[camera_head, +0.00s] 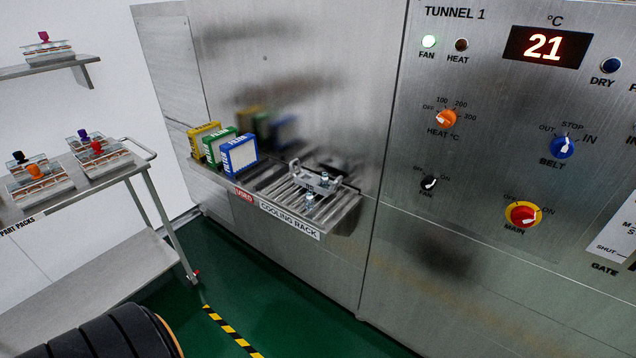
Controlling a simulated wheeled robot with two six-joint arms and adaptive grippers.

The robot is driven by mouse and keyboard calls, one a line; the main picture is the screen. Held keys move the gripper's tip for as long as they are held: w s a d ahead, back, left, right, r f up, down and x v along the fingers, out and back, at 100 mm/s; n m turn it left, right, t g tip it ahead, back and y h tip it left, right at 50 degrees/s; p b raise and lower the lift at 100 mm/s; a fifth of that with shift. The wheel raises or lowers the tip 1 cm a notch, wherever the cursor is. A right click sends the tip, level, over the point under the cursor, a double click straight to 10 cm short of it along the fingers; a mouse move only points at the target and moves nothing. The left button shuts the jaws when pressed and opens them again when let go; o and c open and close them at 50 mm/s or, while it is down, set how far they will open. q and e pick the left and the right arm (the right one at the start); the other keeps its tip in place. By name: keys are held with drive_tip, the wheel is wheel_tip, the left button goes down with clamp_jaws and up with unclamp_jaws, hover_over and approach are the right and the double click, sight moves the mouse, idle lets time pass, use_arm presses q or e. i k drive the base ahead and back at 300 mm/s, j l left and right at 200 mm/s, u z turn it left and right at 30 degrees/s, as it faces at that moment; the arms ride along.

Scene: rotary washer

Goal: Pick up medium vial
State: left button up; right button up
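No vial marked as medium can be made out. Small clear and metallic items (309,201) stand on the slatted cooling rack (345,219) at the wall of the machine, and I cannot tell if they are vials. Behind them on the rack is a small metal bracket or holder (316,178). Neither of my grippers is in view.
Yellow, green and blue framed boxes (240,156) stand at the rack's left end by a red label. A cart (150,157) at the left carries clear packs with coloured knobs; a wall shelf (45,67) holds another. The machine panel (500,130) fills the right. Green floor lies between.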

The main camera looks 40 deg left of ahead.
sight(309, 199)
drive_tip(key=k+j+u, duration=0.1)
drive_tip(key=j+u, duration=0.15)
drive_tip(key=j, duration=0.8)
drive_tip(key=j+u, duration=0.3)
drive_tip(key=j, duration=0.8)
